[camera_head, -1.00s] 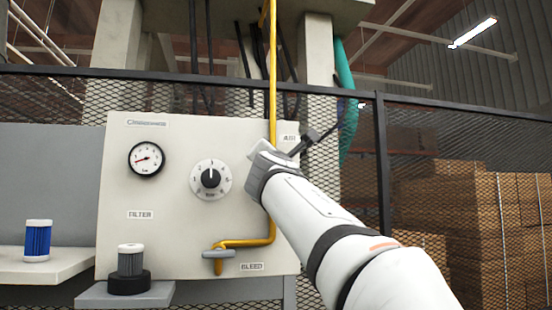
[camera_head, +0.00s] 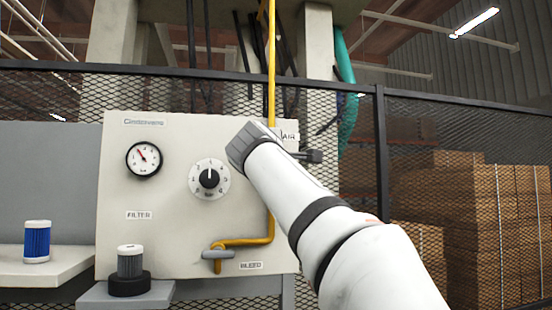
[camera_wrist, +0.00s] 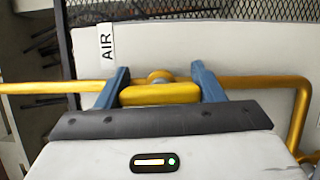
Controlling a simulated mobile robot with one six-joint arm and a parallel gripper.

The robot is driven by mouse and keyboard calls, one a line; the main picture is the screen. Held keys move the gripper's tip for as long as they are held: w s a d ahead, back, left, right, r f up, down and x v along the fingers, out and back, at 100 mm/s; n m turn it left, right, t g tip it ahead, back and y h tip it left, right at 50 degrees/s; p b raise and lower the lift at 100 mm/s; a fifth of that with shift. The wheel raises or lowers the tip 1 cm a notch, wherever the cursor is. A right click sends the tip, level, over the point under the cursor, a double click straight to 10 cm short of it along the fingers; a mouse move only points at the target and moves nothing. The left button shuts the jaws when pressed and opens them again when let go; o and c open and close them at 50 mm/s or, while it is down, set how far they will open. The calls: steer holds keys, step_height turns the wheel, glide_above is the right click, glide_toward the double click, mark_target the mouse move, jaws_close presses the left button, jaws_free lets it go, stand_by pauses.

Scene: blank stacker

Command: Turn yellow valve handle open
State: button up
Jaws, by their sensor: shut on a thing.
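The yellow valve handle (camera_wrist: 160,95) shows in the wrist view between the two blue fingers of my gripper (camera_wrist: 162,82), which is shut on it. The handle lies in line with the yellow pipe (camera_wrist: 255,83), beside a round yellow valve hub. In the head view the yellow pipe (camera_head: 272,80) runs down the panel. There my wrist hides the handle and the fingers. The AIR label (camera_wrist: 107,41) is beside the valve. The pressure gauge (camera_head: 143,160) has its needle pointing to the upper left.
A blue filter (camera_head: 37,242) and a grey filter (camera_head: 130,262) stand on shelves at left. Mesh fence (camera_head: 345,100) stands behind.

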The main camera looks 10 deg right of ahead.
steer(key=shift+f+m, duration=0.1)
steer(key=shift+m, duration=0.3)
steer(key=o, duration=1)
steer(key=shift+s+a, duration=0.2)
steer(key=shift+s, duration=0.3)
steer(key=b+v, duration=0.2)
steer(key=v, duration=0.4)
steer(key=shift+s+b, duration=0.4)
